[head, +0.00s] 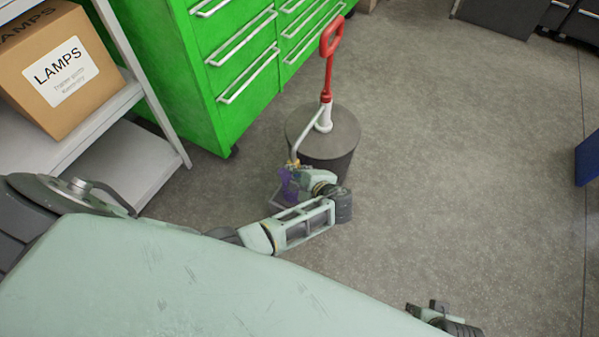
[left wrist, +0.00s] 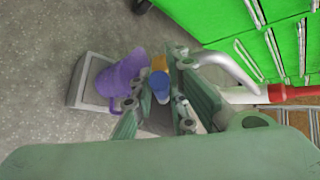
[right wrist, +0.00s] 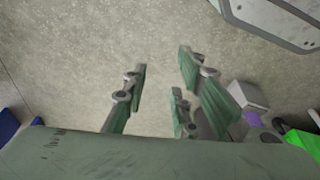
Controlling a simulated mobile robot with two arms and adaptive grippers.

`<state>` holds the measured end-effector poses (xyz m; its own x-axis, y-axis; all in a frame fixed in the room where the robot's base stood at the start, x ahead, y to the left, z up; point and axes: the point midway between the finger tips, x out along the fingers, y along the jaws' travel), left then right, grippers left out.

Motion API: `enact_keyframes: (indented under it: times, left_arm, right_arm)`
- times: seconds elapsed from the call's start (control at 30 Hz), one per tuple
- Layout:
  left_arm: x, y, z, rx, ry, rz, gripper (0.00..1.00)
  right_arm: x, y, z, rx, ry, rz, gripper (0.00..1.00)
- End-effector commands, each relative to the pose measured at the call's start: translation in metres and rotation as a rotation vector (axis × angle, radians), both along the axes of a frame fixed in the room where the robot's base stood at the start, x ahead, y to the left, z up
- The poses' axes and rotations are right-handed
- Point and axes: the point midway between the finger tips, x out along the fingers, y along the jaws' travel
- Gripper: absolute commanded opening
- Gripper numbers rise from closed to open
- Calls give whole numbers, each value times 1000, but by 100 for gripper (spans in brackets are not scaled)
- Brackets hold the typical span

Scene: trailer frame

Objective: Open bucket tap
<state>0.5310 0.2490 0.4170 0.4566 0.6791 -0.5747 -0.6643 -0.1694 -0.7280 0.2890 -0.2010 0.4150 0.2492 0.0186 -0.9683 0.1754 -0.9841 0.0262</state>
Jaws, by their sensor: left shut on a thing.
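A dark grey bucket (head: 340,133) stands on the floor, with a white and red hand pump (head: 329,62) on its lid. A thin spout (head: 308,135) bends down to a brass tap (head: 294,163), which has a blue part (left wrist: 161,88) in the left wrist view. My left gripper (left wrist: 155,108) is shut on the tap; its fingers hide part of the contact. A purple jug (left wrist: 120,80) is below the tap, on a grey stand (left wrist: 78,88). The jug also shows in the head view (head: 287,188). My right gripper (right wrist: 160,88) is open and empty, away from the bucket.
A green drawer cabinet (head: 190,85) stands close behind the bucket. A shelf (head: 128,160) with a cardboard lamps box (head: 30,100) is at the left. The floor (head: 460,150) to the right of the bucket is clear. A blue object (head: 588,160) is at the right edge.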

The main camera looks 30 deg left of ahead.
Motion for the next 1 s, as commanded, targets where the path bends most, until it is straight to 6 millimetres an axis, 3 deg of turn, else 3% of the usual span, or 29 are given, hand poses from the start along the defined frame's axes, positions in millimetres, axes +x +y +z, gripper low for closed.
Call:
enact_keyframes:
  times: [0.2, 0.43, 0.7, 1.0]
  left_arm:
    - [0, -2, 2, -3, 102, 0, 0]
    - [5, -2, 6, 1, 196, 1, 0]
    - [9, -2, 8, 3, 287, 0, 0]
    - [10, -2, 8, 5, 324, 1, 0]
  right_arm:
    - [-8, 0, -36, -2, 23, 4, 26]
    - [-17, -1, -63, -3, 36, 6, 26]
    - [-25, -2, -81, -4, 46, 8, 26]
    - [-28, -3, -87, -4, 49, 9, 26]
